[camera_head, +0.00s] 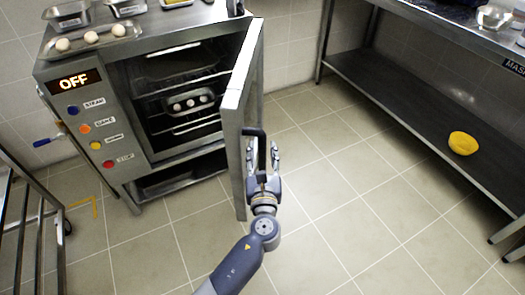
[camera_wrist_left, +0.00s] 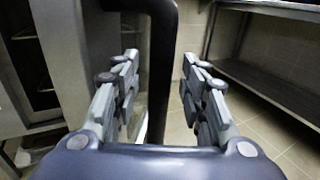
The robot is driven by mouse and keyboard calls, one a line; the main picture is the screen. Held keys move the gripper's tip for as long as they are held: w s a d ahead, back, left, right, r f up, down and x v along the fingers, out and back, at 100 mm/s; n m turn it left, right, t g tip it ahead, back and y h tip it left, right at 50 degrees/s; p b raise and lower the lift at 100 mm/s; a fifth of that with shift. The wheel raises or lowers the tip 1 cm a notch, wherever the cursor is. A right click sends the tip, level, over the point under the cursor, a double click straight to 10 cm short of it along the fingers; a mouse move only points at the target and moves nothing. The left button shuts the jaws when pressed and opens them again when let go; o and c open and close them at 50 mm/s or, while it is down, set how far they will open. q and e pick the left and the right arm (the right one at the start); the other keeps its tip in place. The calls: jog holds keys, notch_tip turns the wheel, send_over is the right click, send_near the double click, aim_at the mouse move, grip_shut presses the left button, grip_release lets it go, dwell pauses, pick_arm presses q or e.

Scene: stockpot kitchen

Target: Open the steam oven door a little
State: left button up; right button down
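The steam oven (camera_head: 130,110) stands at the left with its door (camera_head: 243,85) swung well open, so the dark inside shows. The door's black vertical bar handle (camera_head: 257,135) is on the door's outer face. My left gripper (camera_head: 263,152) is at the handle. In the left wrist view the handle (camera_wrist_left: 162,70) passes between the two spread fingers (camera_wrist_left: 158,85), with a gap to each side. The gripper is open and not closed on the handle. My right gripper is not in view.
A tray with several eggs (camera_head: 188,102) sits inside the oven. More trays and eggs (camera_head: 90,37) stand on its top. A wheeled rack (camera_head: 30,230) is at lower left. Tiled floor between is clear.

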pick_arm(q)
jog(key=s, duration=1.1)
jog(key=shift+d, duration=0.45)
